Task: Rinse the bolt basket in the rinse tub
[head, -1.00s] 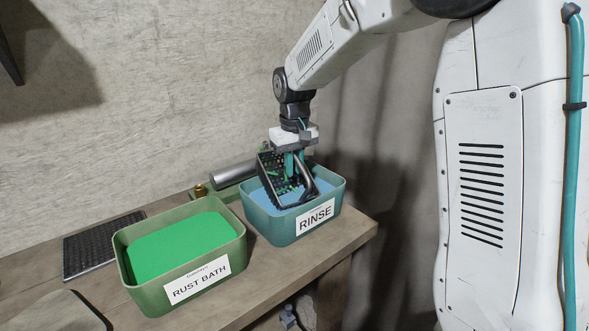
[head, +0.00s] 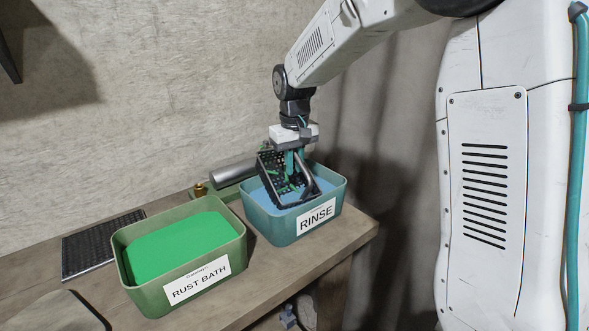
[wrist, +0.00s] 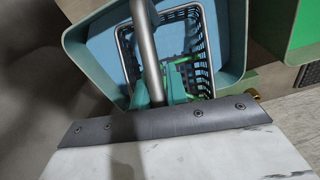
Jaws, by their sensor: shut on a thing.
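The bolt basket (head: 270,167) is a dark mesh basket with a grey handle. It is tilted in the rinse tub (head: 272,229), a blue-green tub labelled RINSE with blue liquid. Its lower part is in the tub and its upper edge stands above the rim. My gripper (head: 294,161) is above the tub, shut on the basket's handle. In the wrist view the basket (wrist: 203,50) lies over the blue liquid, inside the tub (wrist: 88,62), with green patches inside it. The teal fingers of my gripper (wrist: 160,95) are at the handle, partly hidden by the wrist housing.
A green tub labelled RUST BATH (head: 180,285), with bright green liquid, stands left of the rinse tub. A black mesh mat (head: 95,245) lies behind it on the wooden bench (head: 345,235). A grey cylinder (head: 232,173) lies behind the tubs. The bench ends right of the rinse tub.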

